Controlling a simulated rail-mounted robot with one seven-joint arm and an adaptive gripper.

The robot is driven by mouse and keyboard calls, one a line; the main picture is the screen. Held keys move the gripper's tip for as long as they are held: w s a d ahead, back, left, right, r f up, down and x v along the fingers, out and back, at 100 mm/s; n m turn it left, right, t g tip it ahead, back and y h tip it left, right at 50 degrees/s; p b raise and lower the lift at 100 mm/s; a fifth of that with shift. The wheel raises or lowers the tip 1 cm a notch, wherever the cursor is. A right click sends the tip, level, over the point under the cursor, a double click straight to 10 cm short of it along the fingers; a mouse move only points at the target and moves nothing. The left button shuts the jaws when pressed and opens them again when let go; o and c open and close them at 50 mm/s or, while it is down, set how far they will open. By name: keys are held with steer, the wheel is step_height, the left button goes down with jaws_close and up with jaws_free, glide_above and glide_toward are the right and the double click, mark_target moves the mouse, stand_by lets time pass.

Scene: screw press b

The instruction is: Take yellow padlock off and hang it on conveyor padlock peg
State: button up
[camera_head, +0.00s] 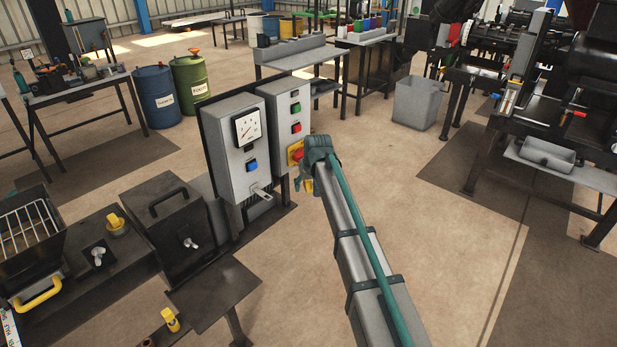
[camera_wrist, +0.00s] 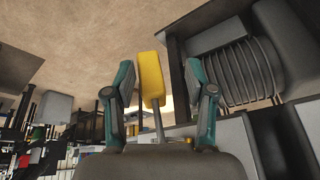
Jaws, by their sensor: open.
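The yellow padlock (camera_wrist: 152,78) is between the two fingers of my gripper (camera_wrist: 158,88) in the wrist view, nearer the left finger, with a grey metal bar running from its lower end. Gaps show beside it; the gripper is open around it. In the head view, my gripper (camera_head: 318,150) is at the lower front of the right grey control box, beside a red and yellow switch (camera_head: 296,152). A bit of yellow (camera_head: 308,185) shows just below the gripper, probably the padlock, mostly hidden. I cannot tell which part is the conveyor padlock peg.
The left grey control box (camera_head: 232,150) has a gauge, a blue button and a metal bracket (camera_head: 262,190) below. Dark machinery (camera_head: 178,215) stands at the lower left, with another yellow piece (camera_head: 170,318) near the bottom edge. Open floor (camera_head: 440,250) lies to the right.

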steer(key=shift+x, duration=0.8)
jaws_close()
